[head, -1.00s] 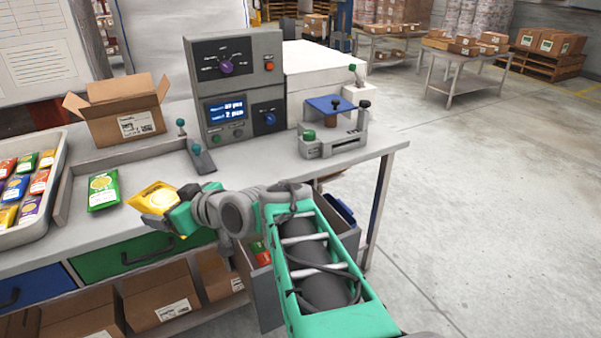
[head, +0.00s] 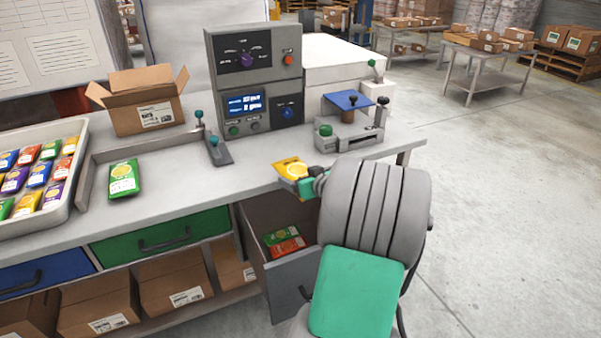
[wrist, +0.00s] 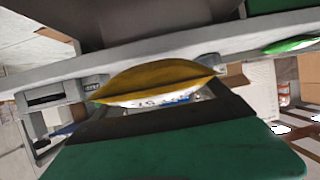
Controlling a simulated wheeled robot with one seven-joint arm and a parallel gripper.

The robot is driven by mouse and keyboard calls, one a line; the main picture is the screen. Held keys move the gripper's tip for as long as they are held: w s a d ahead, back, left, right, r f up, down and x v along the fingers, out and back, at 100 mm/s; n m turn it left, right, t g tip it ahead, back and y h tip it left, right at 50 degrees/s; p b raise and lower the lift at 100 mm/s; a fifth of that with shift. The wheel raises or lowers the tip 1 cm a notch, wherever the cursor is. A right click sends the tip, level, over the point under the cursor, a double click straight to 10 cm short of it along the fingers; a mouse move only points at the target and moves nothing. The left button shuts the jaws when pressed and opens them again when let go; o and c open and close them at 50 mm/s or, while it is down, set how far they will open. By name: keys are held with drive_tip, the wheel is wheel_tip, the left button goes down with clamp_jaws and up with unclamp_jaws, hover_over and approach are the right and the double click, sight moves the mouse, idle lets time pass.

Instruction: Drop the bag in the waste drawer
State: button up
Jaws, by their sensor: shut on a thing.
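A yellow bag (head: 291,169) is held in my gripper (head: 306,184), which is shut on it. In the head view the bag shows in front of the bench's right part, above the open grey waste drawer (head: 298,272). The drawer is pulled out below the bench top, with a green bag (head: 281,235) and an orange-red bag (head: 288,247) inside it. The wrist view shows the yellow bag (wrist: 155,82) edge-on at the gripper's tip. The fingertips are mostly hidden, and my arm covers the drawer's right side.
A green bag (head: 124,179) lies on the bench (head: 205,182). A tray (head: 68,205) of several bags is at left. The grey control unit (head: 255,80) and a small clamp fixture (head: 350,135) stand behind. A shut green drawer (head: 160,238) is left of the open one.

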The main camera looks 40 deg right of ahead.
wheel_tip(320, 180, down, 3)
drive_tip(key=shift+f+b, duration=0.15)
drive_tip(key=shift+b, duration=0.35)
drive_tip(key=o, duration=1.3)
drive_tip(key=v, duration=0.8)
drive_tip(key=shift+w, duration=0.1)
